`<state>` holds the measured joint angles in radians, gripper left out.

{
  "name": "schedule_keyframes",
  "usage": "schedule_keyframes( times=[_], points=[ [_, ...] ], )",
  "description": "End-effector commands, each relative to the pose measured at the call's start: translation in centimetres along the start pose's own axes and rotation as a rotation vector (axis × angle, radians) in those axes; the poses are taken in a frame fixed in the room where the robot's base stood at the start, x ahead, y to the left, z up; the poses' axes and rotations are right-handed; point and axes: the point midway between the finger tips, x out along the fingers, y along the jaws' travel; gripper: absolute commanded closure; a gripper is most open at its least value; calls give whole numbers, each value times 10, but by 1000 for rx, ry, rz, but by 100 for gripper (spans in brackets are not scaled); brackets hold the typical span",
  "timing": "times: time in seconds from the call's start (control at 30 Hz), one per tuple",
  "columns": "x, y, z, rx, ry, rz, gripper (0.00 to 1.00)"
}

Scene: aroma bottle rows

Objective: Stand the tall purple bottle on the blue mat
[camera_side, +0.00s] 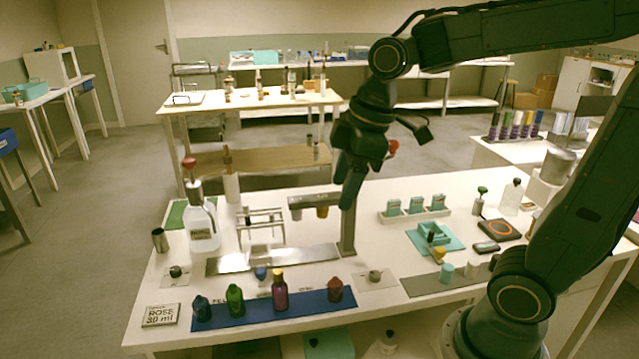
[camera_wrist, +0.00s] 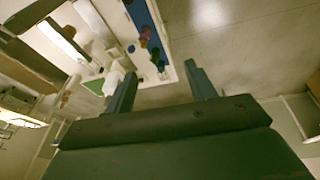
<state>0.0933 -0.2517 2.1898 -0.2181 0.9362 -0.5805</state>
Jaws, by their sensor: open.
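The tall purple bottle (camera_side: 280,294), with an orange-yellow cap, stands upright on the blue mat (camera_side: 258,312) near the table's front edge. A green bottle (camera_side: 235,300) and a dark teal bottle (camera_side: 202,309) stand left of it on the mat; a short dark red bottle (camera_side: 335,290) stands to its right. My gripper (camera_side: 347,200) is open and empty, above the table and well behind and above the mat. In the wrist view my open fingers (camera_wrist: 160,70) hold nothing; the mat (camera_wrist: 141,12) shows small beyond them, with bottles too small to identify surely.
A clear red-topped bottle (camera_side: 203,228) and a wire rack (camera_side: 262,225) stand at back left.

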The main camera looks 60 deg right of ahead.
Motion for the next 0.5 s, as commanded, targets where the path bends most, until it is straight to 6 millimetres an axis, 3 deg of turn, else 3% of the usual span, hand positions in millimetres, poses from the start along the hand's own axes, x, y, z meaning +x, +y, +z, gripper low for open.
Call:
schedule_keyframes(
  times=[0.2, 0.5],
  points=[
    [-19, -26, 31, 227, 51, 79, 44],
    [-30, -52, 73, 527, 142, 154, 44]
  ],
)
